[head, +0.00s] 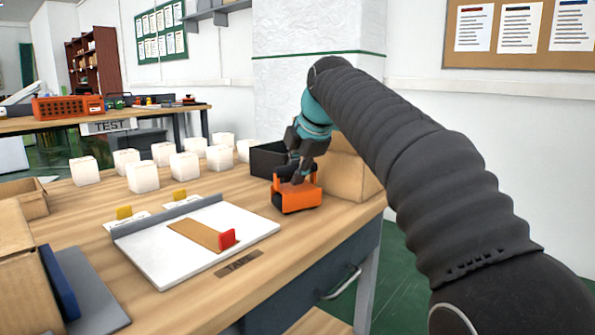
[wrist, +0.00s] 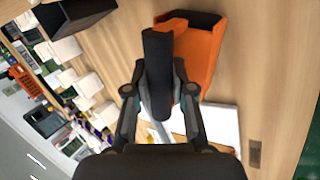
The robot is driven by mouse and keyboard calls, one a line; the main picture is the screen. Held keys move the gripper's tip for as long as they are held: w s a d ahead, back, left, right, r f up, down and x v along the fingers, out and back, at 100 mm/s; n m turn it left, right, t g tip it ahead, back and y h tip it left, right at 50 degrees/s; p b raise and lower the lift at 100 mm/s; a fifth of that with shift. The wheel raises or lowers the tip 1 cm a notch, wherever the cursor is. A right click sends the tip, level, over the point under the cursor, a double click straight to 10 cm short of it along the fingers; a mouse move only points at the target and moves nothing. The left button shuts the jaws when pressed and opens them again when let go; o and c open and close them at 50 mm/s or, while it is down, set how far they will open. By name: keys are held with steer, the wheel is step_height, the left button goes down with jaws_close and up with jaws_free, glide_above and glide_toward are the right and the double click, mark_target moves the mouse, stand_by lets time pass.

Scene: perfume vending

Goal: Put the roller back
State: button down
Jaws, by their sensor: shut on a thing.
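My gripper (head: 294,177) is at the orange holder (head: 298,198) near the right side of the table. In the wrist view my gripper (wrist: 159,90) is shut on the roller (wrist: 158,62), a dark piece with a grey lower part between the fingers. The orange holder also shows in the wrist view (wrist: 203,48), just right of the roller and partly covered by it. I cannot tell whether the roller touches the holder or is above it. In the head view the gripper hides most of the roller.
A white board (head: 165,258) with a brown strip (head: 196,234) and a red block (head: 228,239) lies left of the holder. A black box (head: 266,160) and a cardboard box (head: 354,168) stand close behind it. Several white cubes (head: 142,178) stand farther left.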

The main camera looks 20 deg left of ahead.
steer(key=shift+f, duration=0.65)
steer(key=c, duration=1)
jaws_free()
steer(key=shift+f, duration=0.2)
steer(key=shift+w, duration=0.1)
steer(key=shift+r, duration=0.35)
steer(key=shift+r, duration=0.3)
steer(key=p+v, duration=0.3)
steer(key=v, duration=0.9)
steer(key=shift+r, duration=0.4)
steer(key=shift+a, duration=0.1)
